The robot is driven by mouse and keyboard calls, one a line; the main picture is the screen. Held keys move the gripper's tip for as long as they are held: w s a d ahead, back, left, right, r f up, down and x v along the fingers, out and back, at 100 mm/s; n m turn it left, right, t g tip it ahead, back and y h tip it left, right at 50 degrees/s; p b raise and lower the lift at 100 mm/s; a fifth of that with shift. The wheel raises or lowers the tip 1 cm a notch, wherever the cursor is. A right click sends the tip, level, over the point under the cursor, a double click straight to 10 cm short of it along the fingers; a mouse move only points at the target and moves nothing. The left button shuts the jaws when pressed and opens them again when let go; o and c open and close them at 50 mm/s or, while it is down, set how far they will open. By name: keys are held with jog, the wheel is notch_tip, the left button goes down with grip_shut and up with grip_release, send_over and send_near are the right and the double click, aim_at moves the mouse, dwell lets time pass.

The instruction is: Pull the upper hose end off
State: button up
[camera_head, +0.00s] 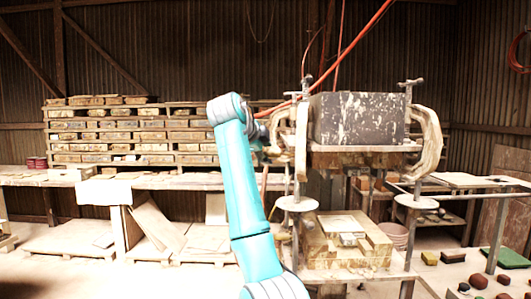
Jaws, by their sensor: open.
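The tile press (357,120) stands right of centre, with a dark, paint-spattered block between pale curved side arms. A red hose (362,36) comes down from the upper right, passes the press top and runs left towards my wrist. Its end is hidden or too small to make out there. A thinner orange hose (340,42) hangs down behind the press top. My gripper (277,150) is open, small and dark, at the left side of the press, close to the pale left arm. I cannot tell whether it touches a hose.
Pallets stacked with tiles (140,135) stand on a long bench at the left. The press's lower bed (345,240) holds a tile below. Posts with round plates (297,203) flank it. A side table (480,182) stands right, with coloured pieces near it. Floor at the left front is clear.

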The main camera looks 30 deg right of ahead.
jog(key=v, duration=1.2)
